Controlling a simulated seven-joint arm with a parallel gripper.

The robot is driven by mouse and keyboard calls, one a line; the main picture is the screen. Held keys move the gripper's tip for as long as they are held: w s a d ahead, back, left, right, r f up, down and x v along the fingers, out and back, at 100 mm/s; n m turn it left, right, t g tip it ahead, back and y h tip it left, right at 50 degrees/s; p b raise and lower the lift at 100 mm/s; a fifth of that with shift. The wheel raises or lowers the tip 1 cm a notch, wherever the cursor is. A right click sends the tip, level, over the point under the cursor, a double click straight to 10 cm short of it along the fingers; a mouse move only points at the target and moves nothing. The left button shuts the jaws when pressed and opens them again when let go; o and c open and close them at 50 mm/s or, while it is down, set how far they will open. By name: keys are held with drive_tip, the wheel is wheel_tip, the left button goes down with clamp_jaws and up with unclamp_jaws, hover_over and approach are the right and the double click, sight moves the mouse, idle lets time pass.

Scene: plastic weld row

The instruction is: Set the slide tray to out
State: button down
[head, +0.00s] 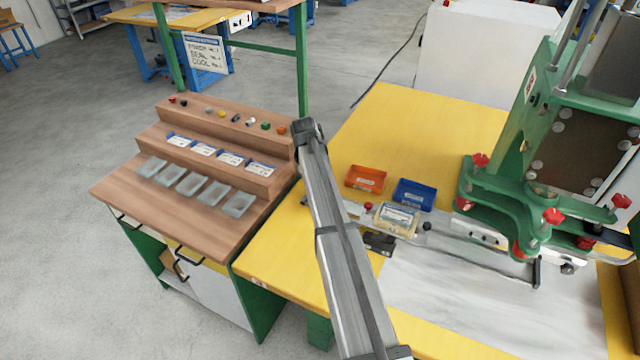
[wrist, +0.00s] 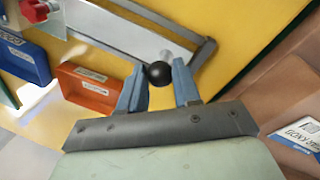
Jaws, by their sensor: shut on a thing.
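The slide tray is a grey metal plate (head: 353,209) on the yellow bench, left of the green press (head: 545,160) in the head view. In the wrist view its plate (wrist: 125,32) ends in a grey bar frame near my fingers. A black ball knob (wrist: 158,75) sits between my two blue-grey fingertips. My gripper (wrist: 159,68) is shut on this knob. In the head view my arm hides the gripper and the knob. A clear pack with a label (head: 397,217) lies along the slide, between the tray's left end and the press.
An orange bin (head: 366,179) and a blue bin (head: 414,195) stand behind the slide. A stepped wooden stand (head: 150,196) with clear trays, label cards and small coloured parts is at the left. The yellow bench top (head: 410,125) behind the bins is clear.

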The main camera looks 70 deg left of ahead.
drive_tip(key=c, duration=1)
unclamp_jaws()
drive_tip(key=shift+s+a, duration=0.25)
drive_tip(key=shift+s, duration=0.05)
drive_tip(key=shift+c, duration=0.2)
drive_tip(key=shift+o, duration=1.2)
drive_tip(key=shift+w, duration=0.1)
drive_tip(key=shift+d, duration=0.1)
wheel_tip(320, 180, up, 14)
drive_tip(key=s, duration=0.2)
drive_tip(key=shift+s+a+f, duration=0.2)
drive_tip(key=shift+s+a, duration=0.05)
drive_tip(key=shift+s, duration=0.05)
